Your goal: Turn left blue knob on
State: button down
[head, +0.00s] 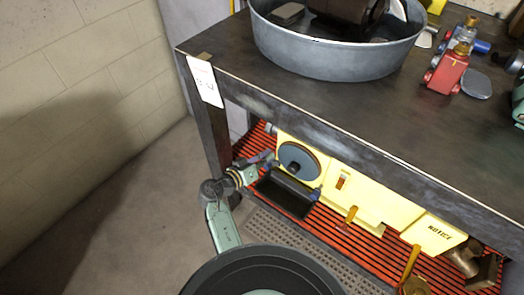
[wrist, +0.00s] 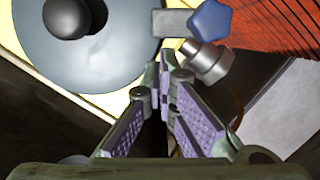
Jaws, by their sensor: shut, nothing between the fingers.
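A blue knob (wrist: 210,20) with a grey lever on its left shows at the top of the wrist view, above a metal cylinder fitting. My gripper (wrist: 163,68) has its fingers together, empty, just below the knob and apart from it in the picture. In the head view my gripper (head: 264,160) is beside the yellow machine (head: 378,202), left of its grey disc. Another small blue part (head: 316,193) shows at the lower right of the disc. My gripper partly hides the machine's left side in the head view, so I cannot tell the left knob's outline there.
The grey disc (wrist: 110,62) with its black centre knob is close on the left in the wrist view. A black tray (head: 285,195) lies below the disc. The bench top (head: 225,60) and its front leg (head: 205,130) frame the space. The floor at left is clear.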

jog(key=shift+f, duration=0.25)
jog(key=shift+s+d+f+b, duration=0.15)
jog(key=shift+d+f+b, duration=0.1)
jog(key=shift+b, duration=0.4)
jog(key=shift+s+d+f+m+b, duration=0.15)
jog(key=shift+m+b, duration=0.25)
jog(key=shift+b, duration=0.2)
jog(key=shift+r, duration=0.2)
